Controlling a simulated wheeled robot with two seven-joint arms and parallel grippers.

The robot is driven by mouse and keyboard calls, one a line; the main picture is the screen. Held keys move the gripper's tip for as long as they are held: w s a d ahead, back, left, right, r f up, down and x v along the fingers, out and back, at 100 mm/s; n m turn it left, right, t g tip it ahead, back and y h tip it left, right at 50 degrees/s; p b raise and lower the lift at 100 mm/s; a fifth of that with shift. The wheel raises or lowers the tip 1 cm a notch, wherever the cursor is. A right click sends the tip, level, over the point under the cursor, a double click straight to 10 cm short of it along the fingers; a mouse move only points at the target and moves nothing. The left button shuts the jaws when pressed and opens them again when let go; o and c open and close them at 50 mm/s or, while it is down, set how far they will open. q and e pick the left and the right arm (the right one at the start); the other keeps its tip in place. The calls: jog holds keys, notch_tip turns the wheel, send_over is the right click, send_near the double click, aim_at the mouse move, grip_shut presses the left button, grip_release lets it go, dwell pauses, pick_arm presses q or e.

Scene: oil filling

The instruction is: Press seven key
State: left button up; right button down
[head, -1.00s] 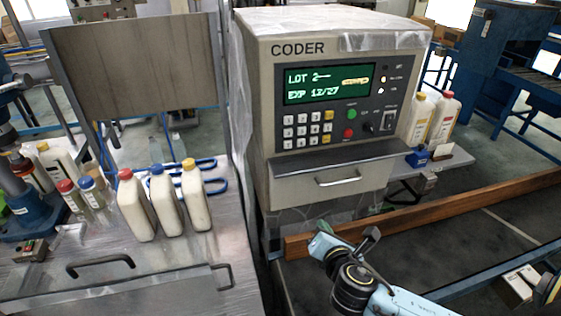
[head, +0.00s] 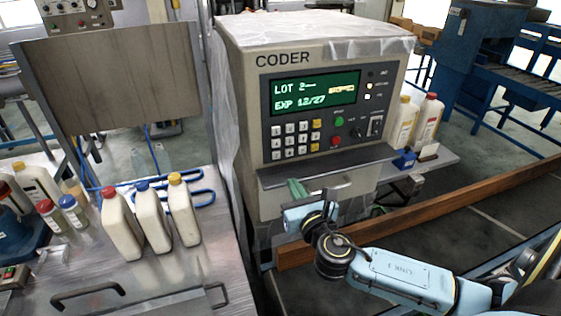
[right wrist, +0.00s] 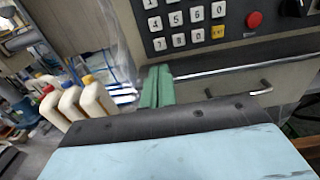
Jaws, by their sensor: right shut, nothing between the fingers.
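The coder (head: 325,48) stands at the centre with its keypad on the lower left of its front panel. The seven key (head: 276,155) is the bottom-left white key; it also shows in the right wrist view (right wrist: 159,43). The green screen (head: 315,91) reads LOT 2 with dashes and EXP 12/27. My right gripper (head: 296,188) has green fingers, shut and empty, below the keypad in front of the ledge. In the right wrist view its fingertips (right wrist: 157,86) appear just under the seven key, with a gap in the picture. My left gripper is not in view.
A dark ledge (head: 330,163) juts out below the keypad, with a drawer handle (right wrist: 247,88) under it. Several capped bottles (head: 154,218) stand on the metal table at left. Two more bottles (head: 428,118) stand right of the coder. A wooden beam (head: 410,207) runs below.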

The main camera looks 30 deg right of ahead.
aim_at(277, 155)
jog(key=x, duration=0.9)
jog(key=shift+w+p, duration=0.25)
jog(key=shift+p, duration=0.1)
jog(key=shift+w+d, duration=0.1)
jog(key=shift+w, duration=0.35)
